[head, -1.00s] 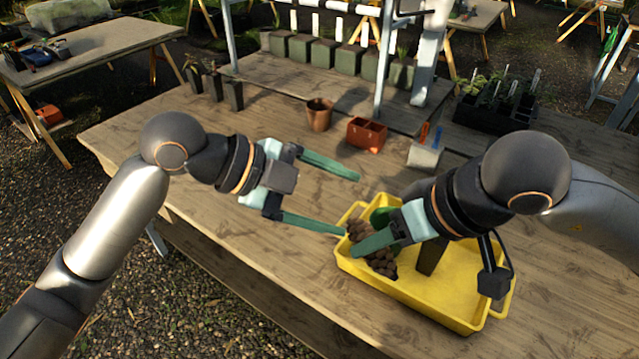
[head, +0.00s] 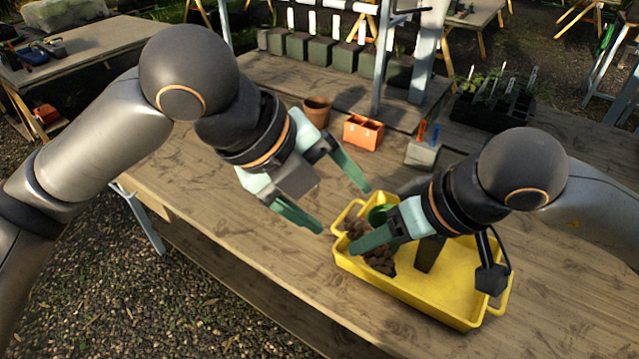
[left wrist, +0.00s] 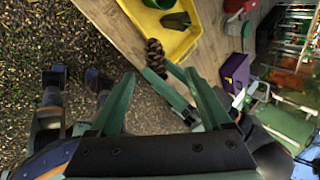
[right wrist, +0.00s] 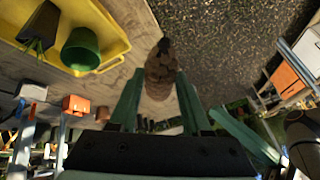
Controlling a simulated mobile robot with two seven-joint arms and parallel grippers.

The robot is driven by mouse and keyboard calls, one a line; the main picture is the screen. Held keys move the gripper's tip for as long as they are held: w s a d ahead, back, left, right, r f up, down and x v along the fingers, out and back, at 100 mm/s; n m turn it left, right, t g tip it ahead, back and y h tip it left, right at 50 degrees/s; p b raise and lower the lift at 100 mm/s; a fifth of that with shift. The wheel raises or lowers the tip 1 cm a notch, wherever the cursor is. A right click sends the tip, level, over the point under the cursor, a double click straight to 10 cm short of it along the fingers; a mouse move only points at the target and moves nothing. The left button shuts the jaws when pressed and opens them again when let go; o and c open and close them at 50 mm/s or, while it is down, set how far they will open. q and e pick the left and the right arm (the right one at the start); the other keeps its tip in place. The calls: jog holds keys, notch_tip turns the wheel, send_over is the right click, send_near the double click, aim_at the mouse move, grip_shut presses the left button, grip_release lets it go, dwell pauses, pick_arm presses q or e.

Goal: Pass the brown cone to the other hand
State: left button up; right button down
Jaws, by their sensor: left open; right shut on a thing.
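The brown cone (head: 381,262) is scaly, like a pine cone. My right gripper (head: 366,240) is shut on it, over the left end of the yellow tray (head: 440,317); a finger hides its middle in the head view. The cone (right wrist: 161,72) lies between the fingertips in the right wrist view. My left gripper (head: 343,211) is open and empty, up and left of the cone, its fingers pointing toward the tray. In the left wrist view the cone (left wrist: 154,56) shows just beyond the gap between the open fingertips (left wrist: 160,73), apart from them.
The tray holds a green pot (right wrist: 80,48) and a dark pot (head: 430,253). The bench is clear left of the tray.

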aim_at(363, 226)
pick_arm(q)
jog(key=x, duration=0.8)
jog(key=shift+w+d+f, duration=0.1)
jog(key=shift+d+f, duration=0.15)
jog(key=shift+c, duration=0.4)
jog(key=shift+r, duration=0.1)
jog(key=c, duration=0.6)
jog(key=shift+d+r, duration=0.1)
jog(key=shift+r, duration=0.05)
grip_shut()
pick_arm(e)
jog(key=shift+s+a+f, duration=0.1)
jog(key=shift+s+a, duration=0.05)
jog(key=c, duration=0.7)
grip_release()
jog(key=o, duration=0.4)
